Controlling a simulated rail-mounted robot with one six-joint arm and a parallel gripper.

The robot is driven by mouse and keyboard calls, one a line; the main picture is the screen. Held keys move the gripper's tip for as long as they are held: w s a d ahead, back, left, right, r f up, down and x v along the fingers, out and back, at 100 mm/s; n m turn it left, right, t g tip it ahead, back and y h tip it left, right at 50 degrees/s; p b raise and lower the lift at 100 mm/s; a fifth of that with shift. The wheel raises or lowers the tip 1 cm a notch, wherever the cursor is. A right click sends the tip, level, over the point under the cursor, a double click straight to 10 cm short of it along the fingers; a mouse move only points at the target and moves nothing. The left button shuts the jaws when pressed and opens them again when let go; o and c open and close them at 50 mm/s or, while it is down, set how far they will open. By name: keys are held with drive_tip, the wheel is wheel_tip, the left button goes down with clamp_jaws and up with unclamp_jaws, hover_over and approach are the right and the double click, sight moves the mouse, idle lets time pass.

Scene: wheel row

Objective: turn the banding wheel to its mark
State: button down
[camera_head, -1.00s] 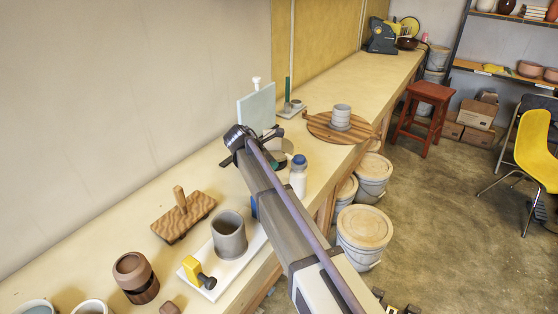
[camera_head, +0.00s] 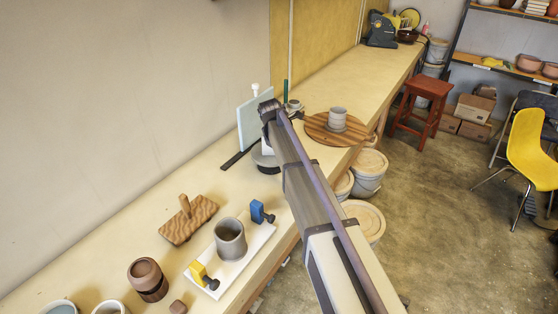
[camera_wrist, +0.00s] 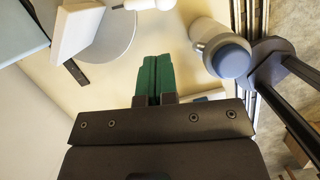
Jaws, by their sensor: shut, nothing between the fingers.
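A grey round disc, which looks like the banding wheel (camera_head: 264,159), is on the bench, partly hidden behind my arm. It also shows at the upper left of the wrist view (camera_wrist: 118,48), with a white block (camera_wrist: 75,38) over it. I cannot make out a mark. My gripper (camera_wrist: 153,78) has its green fingers together with nothing between them. In the wrist view they are to the right of the disc, apart from it in the picture. In the head view my arm hides the fingers.
A pale blue upright panel (camera_head: 254,122) and a dark flat bar (camera_head: 238,160) are by the disc. A wooden round board (camera_head: 318,132) holding a grey cup (camera_head: 337,118) lies beyond.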

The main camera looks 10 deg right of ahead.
drive_tip(key=b+x, duration=0.9)
drive_tip(key=x, duration=0.1)
drive_tip(key=shift+d+f+b, duration=0.1)
drive_tip(key=shift+d+b, duration=0.1)
drive_tip(key=shift+b, duration=0.15)
drive_tip(key=shift+w+d+n, duration=0.4)
drive_tip(key=shift+d+n, duration=0.3)
drive_tip(key=shift+d, duration=0.1)
